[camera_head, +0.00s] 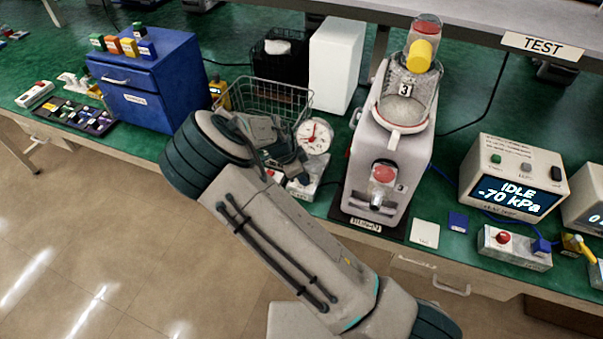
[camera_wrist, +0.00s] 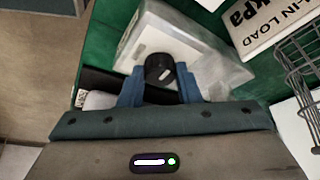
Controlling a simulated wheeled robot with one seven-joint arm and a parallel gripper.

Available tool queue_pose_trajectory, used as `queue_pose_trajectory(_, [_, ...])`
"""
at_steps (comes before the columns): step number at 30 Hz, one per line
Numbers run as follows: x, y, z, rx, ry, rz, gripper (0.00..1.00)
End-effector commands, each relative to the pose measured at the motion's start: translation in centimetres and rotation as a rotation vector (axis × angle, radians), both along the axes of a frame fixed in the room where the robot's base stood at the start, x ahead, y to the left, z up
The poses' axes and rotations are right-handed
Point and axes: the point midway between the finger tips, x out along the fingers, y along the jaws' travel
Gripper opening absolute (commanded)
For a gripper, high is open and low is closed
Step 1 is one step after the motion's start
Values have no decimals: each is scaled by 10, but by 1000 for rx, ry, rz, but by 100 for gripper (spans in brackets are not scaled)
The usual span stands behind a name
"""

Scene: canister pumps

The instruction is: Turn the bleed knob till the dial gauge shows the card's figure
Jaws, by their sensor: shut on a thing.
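The black bleed knob (camera_wrist: 160,69) sits on a pale block in the wrist view. The blue fingers of my gripper (camera_wrist: 160,86) are shut on it, one at each side. The dial gauge (camera_head: 315,135) has a white face and a red needle; its figures are too small to read. The gauge's pale block (camera_head: 303,189) stands below it, and my wrist hides the knob in the head view. A white card (camera_wrist: 262,22) reads "kPa" and "-IN LOAD" in the wrist view; its figure is cut off.
A wire basket (camera_head: 262,100) stands behind my wrist. The canister pump (camera_head: 388,165) stands right of the gauge. A test box (camera_head: 514,178) reads "IDLE -70 kPa". A blue cabinet (camera_head: 150,85) stands to the left on the green bench.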

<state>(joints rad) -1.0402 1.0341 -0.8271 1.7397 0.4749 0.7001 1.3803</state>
Motion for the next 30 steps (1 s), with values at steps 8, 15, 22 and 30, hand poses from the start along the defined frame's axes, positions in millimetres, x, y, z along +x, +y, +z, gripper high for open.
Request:
queue_pose_trajectory(8, [2, 0, 0, 1, -1, -116, 8])
queue_pose_trajectory(15, [2, 1, 0, 2, -1, -150, 8])
queue_pose_trajectory(22, [1, 1, 0, 2, -1, -152, 8])
queue_pose_trajectory(30, [1, 1, 0, 2, 0, -151, 52])
